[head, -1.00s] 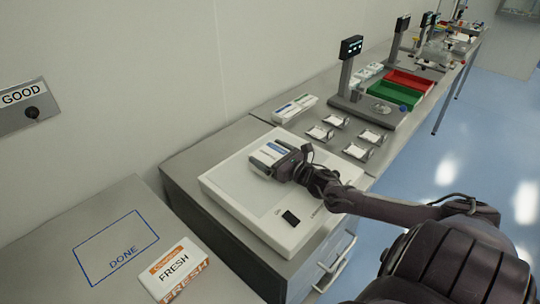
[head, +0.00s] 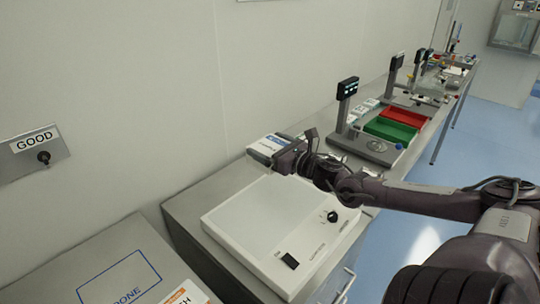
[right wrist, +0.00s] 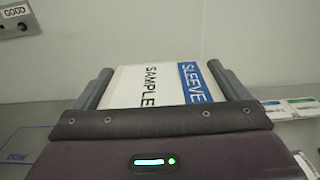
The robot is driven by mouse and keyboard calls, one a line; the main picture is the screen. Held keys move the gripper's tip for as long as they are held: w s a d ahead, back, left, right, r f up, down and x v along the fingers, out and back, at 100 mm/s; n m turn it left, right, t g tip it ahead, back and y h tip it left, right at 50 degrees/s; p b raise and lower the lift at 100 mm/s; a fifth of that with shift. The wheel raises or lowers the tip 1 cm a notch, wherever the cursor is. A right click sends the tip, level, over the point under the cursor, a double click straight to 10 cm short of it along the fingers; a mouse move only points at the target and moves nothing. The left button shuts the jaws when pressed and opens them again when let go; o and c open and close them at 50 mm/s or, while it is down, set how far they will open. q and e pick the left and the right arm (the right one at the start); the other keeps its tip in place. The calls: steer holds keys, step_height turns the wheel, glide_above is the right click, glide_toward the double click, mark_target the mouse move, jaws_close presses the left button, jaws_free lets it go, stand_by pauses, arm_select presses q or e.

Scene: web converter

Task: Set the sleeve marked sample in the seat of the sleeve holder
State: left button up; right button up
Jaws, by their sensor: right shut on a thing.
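My right gripper (head: 281,156) is shut on the white sleeve (head: 266,147), which has a blue band. In the right wrist view the sleeve (right wrist: 150,88) lies between the two fingers with "SLEEVE" and "SAMPLE" facing the camera. It is held in the air, beyond the far edge of the white panel box in the head view. I cannot pick out the sleeve holder for sure; my right arm and the sleeve cover that part of the bench. My left gripper is not in view.
The white panel box (head: 265,220) stands on the grey bench with a bare top. Beyond my arm are a green tray (head: 390,131), a red tray (head: 409,117) and a post with a display (head: 347,88). Flat packs (right wrist: 290,107) show at the right wrist view's right edge.

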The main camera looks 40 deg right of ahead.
mark_target(253, 164)
steer(key=shift+r, duration=0.75)
steer(key=shift+n+y, duration=0.3)
steer(key=shift+y, duration=0.2)
steer(key=a+f, duration=0.1)
steer(key=f, duration=0.1)
steer(key=s+a+f+b, duration=0.1)
steer(key=a+f, duration=0.1)
steer(key=s+a+f, duration=0.1)
steer(key=f, duration=0.1)
steer(key=shift+s+a, duration=0.25)
steer(key=s+a+f+n+y+b, duration=0.1)
steer(key=s+a+f+y, duration=0.1)
steer(key=a, duration=0.6)
steer(key=s+a+f+n+g+y+b, duration=0.1)
steer(key=s+a+f+y+b, duration=0.1)
steer(key=s+a, duration=0.3)
steer(key=s+a+f+n+g+y+b, duration=0.1)
steer(key=s+a+f+n+b, duration=0.1)
steer(key=a, duration=0.9)
steer(key=shift+s+a+f+y, duration=0.3)
steer(key=shift+s+f+y, duration=0.15)
steer(key=shift+s, duration=0.75)
steer(key=shift+s+a, duration=0.1)
